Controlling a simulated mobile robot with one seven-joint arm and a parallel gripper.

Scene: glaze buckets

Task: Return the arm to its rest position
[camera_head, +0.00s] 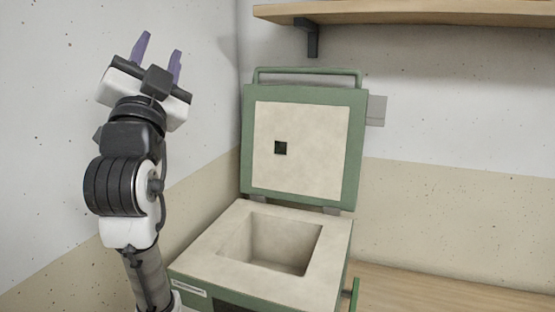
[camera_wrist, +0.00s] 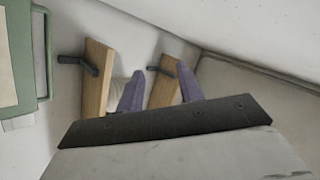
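My gripper (camera_head: 158,60) is raised at the upper left in the head view, its two purple fingers pointing up and spread apart. Nothing is between the fingers there. In the wrist view the two purple fingertips (camera_wrist: 160,93) also stand apart, with shelving behind them. My arm rises from the bottom of the head view, to the left of the kiln, and touches nothing that I can see.
A green kiln (camera_head: 210,246) stands at centre with its lid (camera_head: 352,150) swung up; its visible chamber looks empty. A wooden shelf (camera_head: 420,12) is on the wall at upper right. A wooden surface (camera_head: 430,295) lies right of the kiln. Speckled walls are behind.

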